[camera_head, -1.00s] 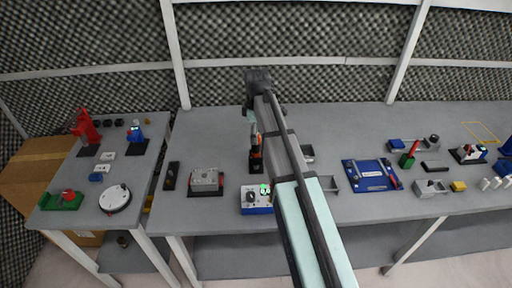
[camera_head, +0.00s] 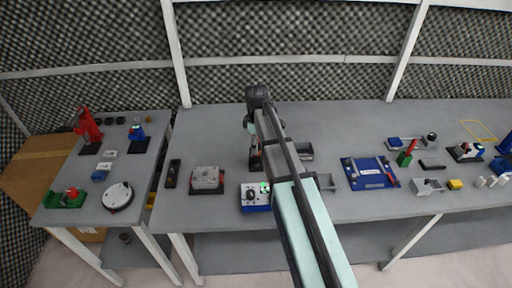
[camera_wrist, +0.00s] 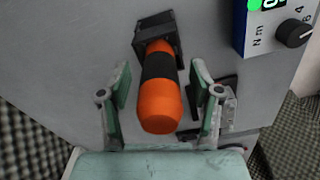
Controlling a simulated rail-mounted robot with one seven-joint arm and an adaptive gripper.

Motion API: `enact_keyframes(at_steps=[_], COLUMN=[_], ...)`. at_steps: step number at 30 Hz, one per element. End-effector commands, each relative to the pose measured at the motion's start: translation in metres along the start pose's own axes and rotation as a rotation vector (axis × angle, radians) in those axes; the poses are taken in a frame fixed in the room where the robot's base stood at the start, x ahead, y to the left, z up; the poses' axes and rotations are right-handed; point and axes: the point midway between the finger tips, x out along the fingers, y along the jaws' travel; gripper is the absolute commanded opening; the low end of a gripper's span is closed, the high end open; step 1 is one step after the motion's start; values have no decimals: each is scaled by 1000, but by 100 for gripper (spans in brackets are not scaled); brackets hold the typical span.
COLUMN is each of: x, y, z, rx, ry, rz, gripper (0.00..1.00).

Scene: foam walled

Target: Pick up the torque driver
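The torque driver (camera_wrist: 160,100) has an orange handle with a black band. In the wrist view it stands in a small black holder (camera_wrist: 157,32), its orange end toward the camera. My gripper (camera_wrist: 160,78) is open, with one pale green finger on each side of the handle. Gaps show on both sides, and I see no contact. In the head view the driver (camera_head: 255,154) is mostly hidden by my arm, and only a little of it shows. My gripper (camera_head: 251,126) is partly hidden there, just above and behind it.
A blue and white meter box (camera_head: 256,196) with a green display and dial stands in front of the driver; it also shows in the wrist view (camera_wrist: 277,25). A grey fixture (camera_head: 206,179) is to the left. Grey bins (camera_head: 303,150) and a blue board (camera_head: 368,174) are to the right.

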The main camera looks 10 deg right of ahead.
Motion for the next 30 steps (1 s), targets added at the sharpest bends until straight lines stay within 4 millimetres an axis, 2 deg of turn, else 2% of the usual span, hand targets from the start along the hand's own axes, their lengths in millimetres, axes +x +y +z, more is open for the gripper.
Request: enact_keyframes(at_steps=[1,4,5,20,26,30], x=[0,0,0,-5,-19,-36], y=[0,0,0,0,1,1], z=[0,0,0,0,0,-1], rx=[0,0,0,0,0,0], ry=[0,0,0,1,1,1], rz=[0,0,0,1,2,2], gripper=[41,6,0,0,0,0])
